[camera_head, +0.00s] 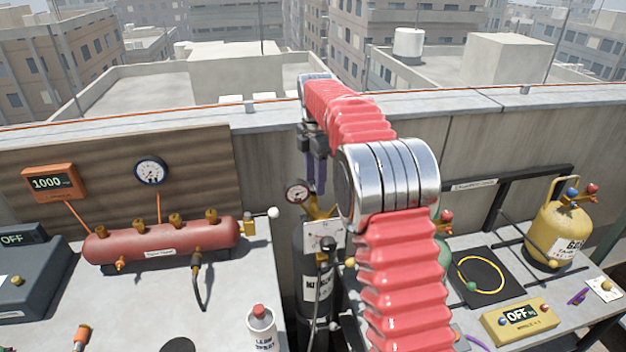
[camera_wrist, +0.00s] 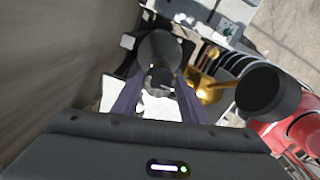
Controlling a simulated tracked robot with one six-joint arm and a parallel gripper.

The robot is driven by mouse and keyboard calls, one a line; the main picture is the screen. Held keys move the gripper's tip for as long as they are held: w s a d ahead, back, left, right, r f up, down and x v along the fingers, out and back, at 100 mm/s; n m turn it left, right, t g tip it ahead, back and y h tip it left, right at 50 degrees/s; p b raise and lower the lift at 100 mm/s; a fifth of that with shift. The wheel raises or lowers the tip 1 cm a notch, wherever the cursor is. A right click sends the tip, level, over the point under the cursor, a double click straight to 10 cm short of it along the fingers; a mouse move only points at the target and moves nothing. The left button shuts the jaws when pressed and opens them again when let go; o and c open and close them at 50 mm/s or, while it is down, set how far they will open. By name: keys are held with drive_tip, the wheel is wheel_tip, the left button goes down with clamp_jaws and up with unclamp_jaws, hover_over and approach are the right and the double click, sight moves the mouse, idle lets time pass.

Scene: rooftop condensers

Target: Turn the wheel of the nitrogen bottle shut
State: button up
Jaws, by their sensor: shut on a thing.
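The nitrogen bottle (camera_head: 310,265) is a dark upright cylinder with a white label, standing in the gap between two grey tables. A brass valve with a round gauge (camera_head: 298,192) sits on its top. My gripper (camera_head: 316,187) reaches down over the valve from above, its purple fingers pointing at it. In the wrist view, my gripper (camera_wrist: 160,80) is shut on a dark round wheel (camera_wrist: 160,48), one finger on each side. The brass body (camera_wrist: 207,90) and a dark gauge back (camera_wrist: 268,90) are to the right. In the head view the wheel is mostly hidden by the fingers.
A red manifold (camera_head: 160,241) with brass valves lies on the left table, with a spray can (camera_head: 261,328) near its edge. A yellow bottle (camera_head: 560,235), a black scale pad (camera_head: 483,274) and a yellow display (camera_head: 519,320) stand on the right table. A parapet wall runs behind.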

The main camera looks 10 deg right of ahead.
drive_tip(key=shift+c, duration=1.4)
drive_tip(key=shift+a, duration=0.2)
drive_tip(key=shift+d, duration=0.1)
